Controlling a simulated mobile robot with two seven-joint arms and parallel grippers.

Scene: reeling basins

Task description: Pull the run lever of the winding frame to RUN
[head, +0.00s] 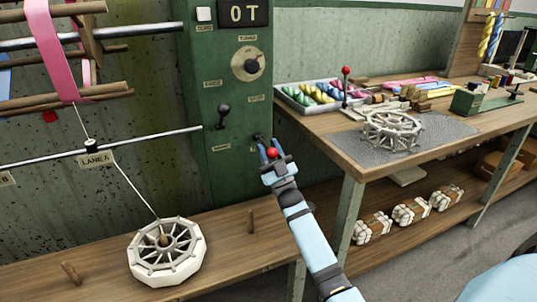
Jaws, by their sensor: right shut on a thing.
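The green winding frame cabinet (228,60) stands at centre with a display reading "0T", a round dial (247,63) and a black-knobbed lever (223,112). My right gripper (269,153) is in front of the cabinet's lower right edge. It is shut on a red ball knob (272,153), which looks like the run lever's knob. The lever's shaft is mostly hidden by the gripper, and a dark pivot (258,137) shows just behind. The small labels beside it are too small to read. My left gripper is not in view.
A white octagonal reel (166,251) lies on the left bench (235,249), threaded to the Lane A guide (97,160).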

